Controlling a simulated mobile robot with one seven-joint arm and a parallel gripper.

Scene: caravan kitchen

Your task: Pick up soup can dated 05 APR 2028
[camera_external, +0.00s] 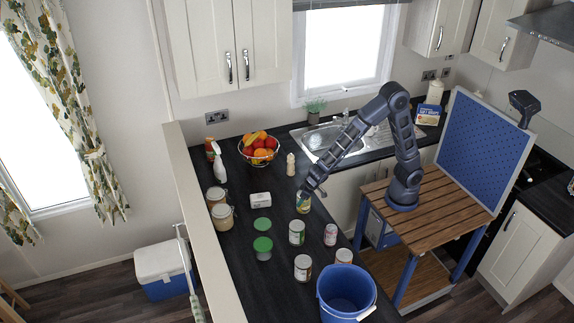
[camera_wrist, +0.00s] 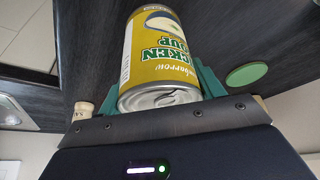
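A yellow-green chicken soup can (camera_wrist: 160,55) sits between my gripper's two teal fingers in the wrist view. Its label reads upside down there, and its silver pull-tab end is nearest the gripper. The fingers lie close against both sides, so my gripper (camera_wrist: 160,85) looks shut on it. In the external view the can (camera_external: 303,203) is under my gripper (camera_external: 308,191), over the dark counter; I cannot tell whether it is lifted. No date shows on its visible side. Other cans stand nearby: one (camera_external: 296,233), one (camera_external: 330,235), one (camera_external: 303,268) and one (camera_external: 343,257).
A blue bucket (camera_external: 345,290) is at the near end of the counter (camera_external: 240,185). Jars (camera_external: 222,217), a spray bottle (camera_external: 219,165), a fruit bowl (camera_external: 259,150) and a white butter-like box (camera_external: 260,200) stand farther left.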

